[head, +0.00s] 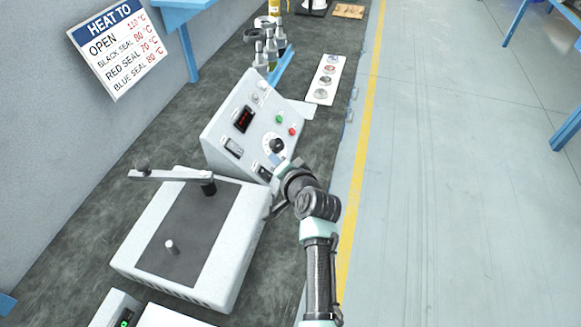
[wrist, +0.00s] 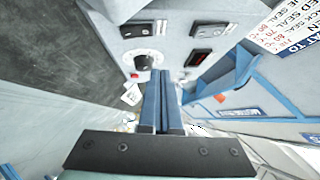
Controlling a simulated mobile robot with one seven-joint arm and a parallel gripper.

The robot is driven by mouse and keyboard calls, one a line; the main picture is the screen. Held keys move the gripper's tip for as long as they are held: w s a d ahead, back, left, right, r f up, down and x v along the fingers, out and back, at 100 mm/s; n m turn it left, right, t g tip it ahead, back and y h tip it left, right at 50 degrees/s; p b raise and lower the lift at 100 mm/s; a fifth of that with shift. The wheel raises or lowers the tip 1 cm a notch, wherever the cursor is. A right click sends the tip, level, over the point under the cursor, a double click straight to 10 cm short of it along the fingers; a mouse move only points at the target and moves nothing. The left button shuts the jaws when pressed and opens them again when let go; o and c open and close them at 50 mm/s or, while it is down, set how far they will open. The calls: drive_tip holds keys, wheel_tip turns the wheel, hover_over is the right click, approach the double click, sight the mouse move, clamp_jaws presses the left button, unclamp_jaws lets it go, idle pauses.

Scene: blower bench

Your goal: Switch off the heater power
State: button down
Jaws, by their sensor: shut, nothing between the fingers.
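The grey control panel (head: 225,128) stands on the bench with a sloped face. It carries a dial (head: 277,146), a red-lit display (head: 242,119) and black rocker switches (head: 233,147). I cannot read which one is marked heater power. My gripper (head: 277,159) is shut and empty, close to the lower right of the panel face. It partly hides a lower switch (head: 265,173). In the wrist view the shut blue fingers (wrist: 160,74) point at the panel, near the dial (wrist: 148,57). A rocker switch (wrist: 136,30) and two dark inserts (wrist: 208,31) also show there. Contact cannot be told.
A grey machine with a dark top (head: 185,240) and a raised lever arm (head: 172,174) stands in front of the panel. Green (head: 279,119) and red (head: 292,131) buttons sit near the dial.

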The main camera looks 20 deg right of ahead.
drive_tip(key=r+v, duration=0.1)
drive_tip(key=v, duration=0.8)
drive_tip(key=shift+a+r, duration=0.2)
drive_tip(key=shift+a, duration=0.2)
drive_tip(key=shift+s, duration=0.1)
drive_tip(key=a+r+n+t, duration=0.4)
drive_tip(key=r, duration=1.2)
drive_tip(key=a+r+n+t, duration=0.3)
drive_tip(key=r+t, duration=0.1)
drive_tip(key=r, duration=1.2)
drive_tip(key=s+a+r+n+t, duration=0.2)
drive_tip(key=s+a+r+t, duration=0.1)
drive_tip(key=s+r, duration=0.4)
drive_tip(key=s+a+r+n+t, duration=0.2)
drive_tip(key=s+r, duration=0.6)
drive_tip(key=r, duration=0.6)
drive_tip(key=shift+a+t+h+p, duration=0.35)
drive_tip(key=shift+t+h+p, duration=0.1)
drive_tip(key=shift+t, duration=0.35)
